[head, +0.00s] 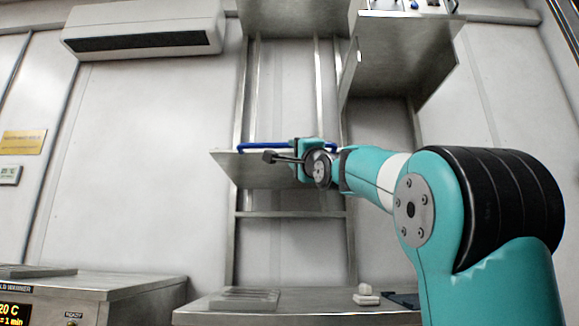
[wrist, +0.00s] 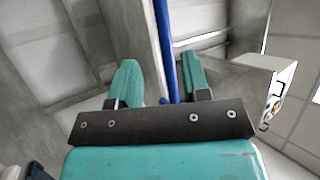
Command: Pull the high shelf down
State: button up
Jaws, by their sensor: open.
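The shelf (head: 240,168) is a grey metal board between upright rails, with a blue handle bar (head: 262,147) along its edge. In the head view, my gripper (head: 297,150) is at the right part of the bar and hides some of it. In the wrist view, the blue bar (wrist: 164,45) runs between the two teal fingers of my gripper (wrist: 160,80), nearer the right finger. The fingers are apart and not closed on it. Whether either finger touches the bar cannot be told. A pale shelf edge (wrist: 150,45) runs beside the bar.
A grey metal cabinet (head: 400,55) hangs at the upper right, near my arm. Another metal panel (head: 292,18) is above the shelf. A metal counter (head: 215,304) with small items stands below. An air unit (head: 145,30) is on the wall. The space left of the shelf is clear.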

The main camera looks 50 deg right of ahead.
jog(key=b+v, duration=0.5)
jog(key=v, duration=0.4)
